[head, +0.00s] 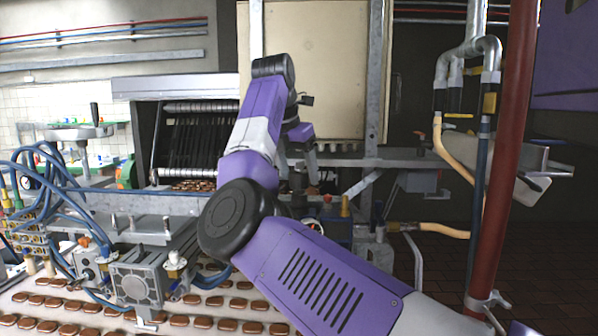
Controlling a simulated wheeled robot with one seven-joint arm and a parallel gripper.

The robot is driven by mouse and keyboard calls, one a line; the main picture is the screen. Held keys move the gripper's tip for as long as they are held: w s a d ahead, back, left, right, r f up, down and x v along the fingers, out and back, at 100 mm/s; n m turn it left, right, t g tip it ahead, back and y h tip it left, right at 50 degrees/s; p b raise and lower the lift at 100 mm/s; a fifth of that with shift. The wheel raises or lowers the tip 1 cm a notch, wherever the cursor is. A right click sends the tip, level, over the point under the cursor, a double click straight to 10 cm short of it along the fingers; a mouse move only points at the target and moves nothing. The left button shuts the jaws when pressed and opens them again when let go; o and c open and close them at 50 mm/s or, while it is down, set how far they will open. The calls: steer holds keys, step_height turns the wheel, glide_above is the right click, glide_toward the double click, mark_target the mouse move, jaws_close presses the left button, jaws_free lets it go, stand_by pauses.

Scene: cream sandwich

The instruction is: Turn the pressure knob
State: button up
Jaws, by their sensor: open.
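My gripper (298,168) is near the middle of the head view, at the end of my purple and grey arm. Its fingers point down and are open, with nothing seen between them. Below and to the right of it are small fittings on the machine: one with a red mark (327,199) and an orange upright one (345,203). I cannot tell which of these, if any, is the pressure knob. My forearm and elbow hide part of the machine below the gripper. No contact between the fingers and a fitting can be made out.
A metal rail (140,203) crosses behind my arm. Several brown sandwich biscuits (60,302) lie in rows on the belt at lower left. Blue hoses (45,165) loop at the left. A red pipe (505,150) stands at the right. A cream panel (335,60) rises behind the gripper.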

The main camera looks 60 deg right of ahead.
steer(key=shift+d+f, duration=0.1)
steer(key=shift+f, duration=0.15)
steer(key=c, duration=1.4)
steer(key=n+t+b, duration=0.1)
steer(key=n, duration=0.1)
steer(key=shift+n, duration=0.3)
steer(key=shift+n+t+b, duration=0.4)
steer(key=shift+n+t, duration=0.2)
steer(key=shift+n, duration=0.8)
steer(key=o, duration=1.4)
steer(key=shift+r, duration=0.1)
